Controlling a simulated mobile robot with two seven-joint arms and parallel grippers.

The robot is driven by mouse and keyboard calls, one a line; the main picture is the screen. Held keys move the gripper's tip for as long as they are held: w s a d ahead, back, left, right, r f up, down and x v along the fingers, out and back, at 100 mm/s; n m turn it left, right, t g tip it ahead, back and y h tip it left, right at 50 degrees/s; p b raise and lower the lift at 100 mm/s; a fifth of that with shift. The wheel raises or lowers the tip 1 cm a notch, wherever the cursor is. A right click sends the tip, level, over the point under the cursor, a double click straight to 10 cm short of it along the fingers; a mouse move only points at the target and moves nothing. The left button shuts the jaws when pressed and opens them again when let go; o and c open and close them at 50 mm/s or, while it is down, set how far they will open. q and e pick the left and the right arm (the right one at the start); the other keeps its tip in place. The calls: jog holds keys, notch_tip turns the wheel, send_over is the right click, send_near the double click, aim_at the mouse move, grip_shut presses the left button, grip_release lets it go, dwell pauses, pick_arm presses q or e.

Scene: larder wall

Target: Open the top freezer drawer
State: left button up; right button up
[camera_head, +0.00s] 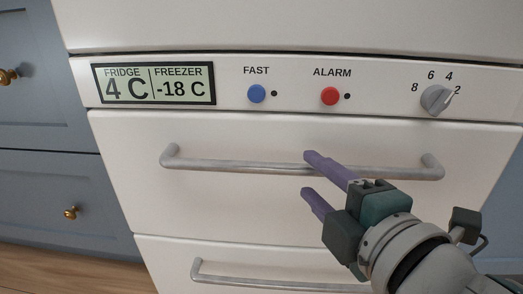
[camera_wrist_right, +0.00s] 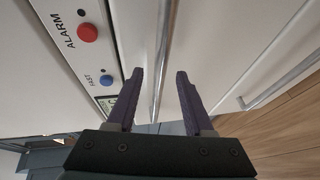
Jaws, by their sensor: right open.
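The top freezer drawer (camera_head: 215,205) is a white front below the control panel, and it looks closed flush. Its silver bar handle (camera_head: 225,164) runs across its upper part; it also shows in the right wrist view (camera_wrist_right: 162,50). My right gripper (camera_head: 309,174) is open in front of the drawer, its purple fingers pointing at the handle, one above and one below. In the right wrist view the bar runs between the two fingers (camera_wrist_right: 158,78). I cannot tell whether the fingertips reach past it. My left gripper is not in view.
The control panel (camera_head: 295,78) above has a display (camera_head: 155,85), a blue button (camera_head: 257,93), a red button (camera_head: 330,96) and a dial (camera_head: 436,98). A lower drawer handle (camera_head: 240,279) sits below. Blue cabinets (camera_head: 50,185) with brass knobs stand left. Wooden floor (camera_head: 60,275) shows below.

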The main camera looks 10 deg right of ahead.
aim_at(305, 173)
jog(key=shift+b+x, duration=0.6)
jog(key=shift+x, duration=1.5)
jog(key=shift+c, duration=0.3)
grip_shut()
